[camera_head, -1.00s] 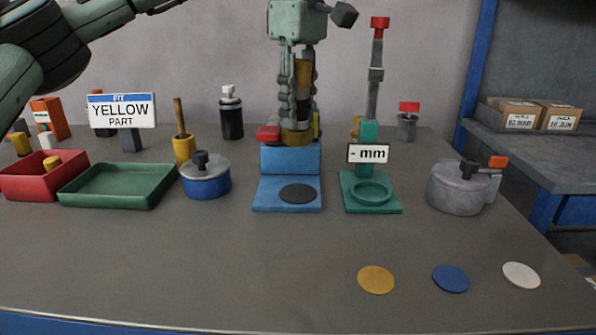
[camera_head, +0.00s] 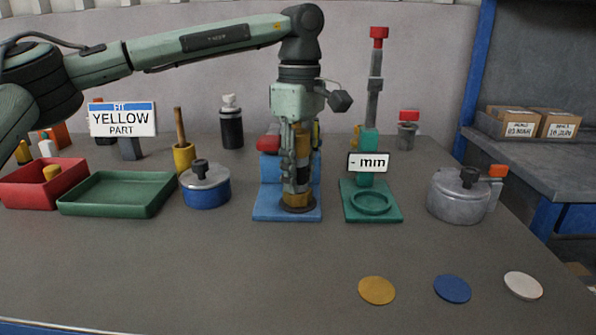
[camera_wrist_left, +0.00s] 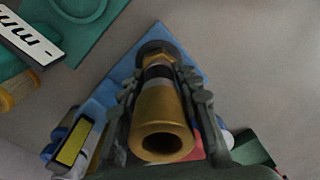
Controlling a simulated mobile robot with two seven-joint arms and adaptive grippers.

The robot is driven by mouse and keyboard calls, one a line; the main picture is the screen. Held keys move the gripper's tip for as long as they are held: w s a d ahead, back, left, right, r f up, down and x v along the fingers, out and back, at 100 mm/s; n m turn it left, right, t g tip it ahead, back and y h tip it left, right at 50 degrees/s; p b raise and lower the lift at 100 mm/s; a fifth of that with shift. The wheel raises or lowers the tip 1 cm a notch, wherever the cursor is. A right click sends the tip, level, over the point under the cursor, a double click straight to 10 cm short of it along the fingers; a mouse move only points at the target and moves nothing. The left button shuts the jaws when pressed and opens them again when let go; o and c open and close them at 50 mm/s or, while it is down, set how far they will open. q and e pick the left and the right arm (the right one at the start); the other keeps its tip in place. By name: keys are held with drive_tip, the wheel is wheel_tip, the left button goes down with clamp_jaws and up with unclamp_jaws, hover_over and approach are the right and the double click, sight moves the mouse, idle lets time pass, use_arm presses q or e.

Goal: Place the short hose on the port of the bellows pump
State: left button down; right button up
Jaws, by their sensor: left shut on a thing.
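My left gripper (camera_head: 296,180) points straight down over the blue stand (camera_head: 264,212) and is shut on a brass-coloured tube (camera_head: 297,200). In the left wrist view the tube (camera_wrist_left: 163,112) shows an open round near end and a dark band, between the two fingers (camera_wrist_left: 161,75). I cannot tell whether this tube is the short hose, nor which object is the bellows pump. My right gripper is not in view.
A green gauge stand (camera_head: 350,207) with a "- mm" sign is close right of the blue stand. A blue pot (camera_head: 206,192) and a green tray (camera_head: 115,205) are left. A grey lidded pot (camera_head: 457,203) is right. The front of the table is clear except for three flat discs.

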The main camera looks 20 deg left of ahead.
use_arm(q)
drive_tip(key=c, duration=1.5)
unclamp_jaws()
drive_tip(key=shift+f, duration=0.15)
drive_tip(key=shift+c, duration=0.2)
drive_tip(key=o, duration=0.4)
drive_tip(key=shift+o, duration=0.2)
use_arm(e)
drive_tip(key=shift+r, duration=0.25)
use_arm(q)
drive_tip(key=shift+w+r, duration=0.1)
drive_tip(key=shift+r, duration=0.5)
wheel_tip(320, 180, up, 11)
drive_tip(key=shift+d+f, duration=0.1)
drive_tip(key=shift+f, duration=0.1)
drive_tip(key=shift+r, duration=0.3)
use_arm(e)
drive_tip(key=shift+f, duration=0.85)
